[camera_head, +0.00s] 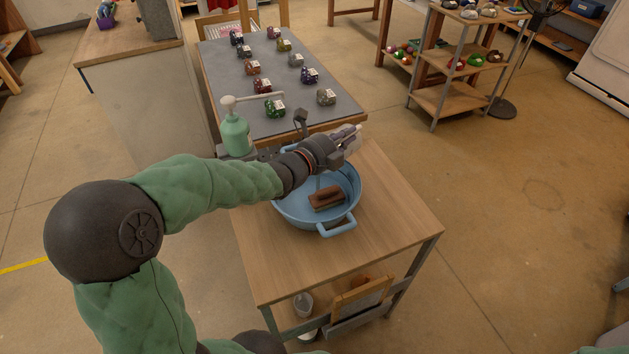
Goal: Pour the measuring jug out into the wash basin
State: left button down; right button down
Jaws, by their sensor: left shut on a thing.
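The light blue wash basin (338,230) stands on a wooden table, with a brown block-like thing (327,198) inside it. My left arm reaches across from the left, and my left gripper (350,137) is above the basin's far rim. It is shut on a pale greyish thing, taken as the measuring jug (345,132); the hand hides much of it and its tilt cannot be told. No liquid stream is visible. My right gripper is out of view.
A green pump bottle (236,135) stands left of the basin. The wooden table top (395,215) is clear right of the basin. Behind is a grey-topped table (220,75) with several small coloured items. A grey-white container (303,303) sits on the lower shelf.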

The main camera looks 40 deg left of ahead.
pick_arm(q)
jog(key=shift+s+r+t, duration=0.2)
jog(key=shift+s+t, duration=0.3)
jog(key=shift+s+r+t, duration=0.2)
jog(key=shift+s+t, duration=0.25)
jog(key=shift+t, duration=0.05)
dwell(0.7)
